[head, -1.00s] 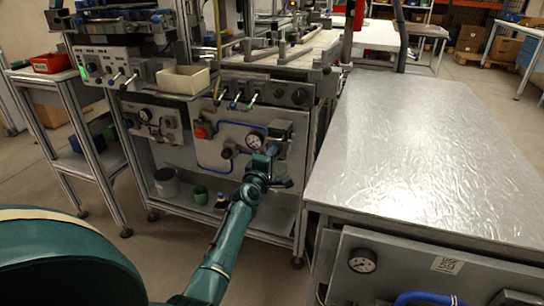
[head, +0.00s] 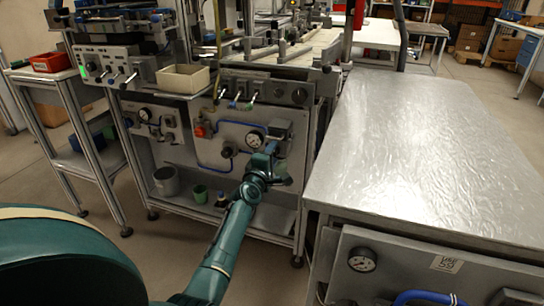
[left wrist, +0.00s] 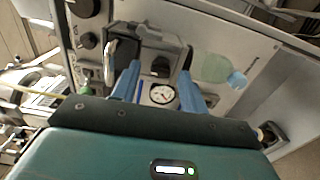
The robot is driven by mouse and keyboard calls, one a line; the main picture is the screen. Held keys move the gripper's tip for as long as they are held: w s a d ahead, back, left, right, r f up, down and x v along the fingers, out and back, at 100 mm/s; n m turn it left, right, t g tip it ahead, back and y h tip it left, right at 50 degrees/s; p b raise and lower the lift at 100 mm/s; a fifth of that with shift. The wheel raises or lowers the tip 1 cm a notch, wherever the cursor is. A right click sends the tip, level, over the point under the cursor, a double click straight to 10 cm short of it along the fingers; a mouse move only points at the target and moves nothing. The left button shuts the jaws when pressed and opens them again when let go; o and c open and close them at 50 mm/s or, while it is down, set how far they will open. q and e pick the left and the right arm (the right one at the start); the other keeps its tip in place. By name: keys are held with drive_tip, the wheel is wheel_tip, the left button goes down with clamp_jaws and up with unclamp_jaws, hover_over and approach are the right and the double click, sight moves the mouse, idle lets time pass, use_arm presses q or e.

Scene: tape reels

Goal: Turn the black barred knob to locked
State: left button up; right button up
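A black knob (left wrist: 160,66) sits on a grey box (left wrist: 150,43) in the left wrist view, between and beyond the fingertips of my left gripper (left wrist: 161,82). Its bar angle is too small to read. In the head view the grey box (head: 280,128) is at the right of the lower panel, and my left gripper (head: 270,149) is just in front of and below it, hiding the knob. The blue fingers are apart, with no contact on the knob visible. My right gripper is not in view.
A round gauge (head: 253,138) and another dark knob (head: 228,150) are left of the gripper. A translucent green bottle (left wrist: 210,67) is close beside the right finger in the wrist view. A metal-topped table (head: 420,150) stands right of the panel.

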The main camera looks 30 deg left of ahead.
use_arm(q)
drive_tip(key=p+v, duration=0.3)
drive_tip(key=v, duration=1)
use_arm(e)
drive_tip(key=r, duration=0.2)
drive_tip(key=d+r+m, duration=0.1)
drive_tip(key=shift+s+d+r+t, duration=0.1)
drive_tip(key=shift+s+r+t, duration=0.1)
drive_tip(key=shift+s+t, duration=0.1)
use_arm(q)
drive_tip(key=shift+d, duration=0.1)
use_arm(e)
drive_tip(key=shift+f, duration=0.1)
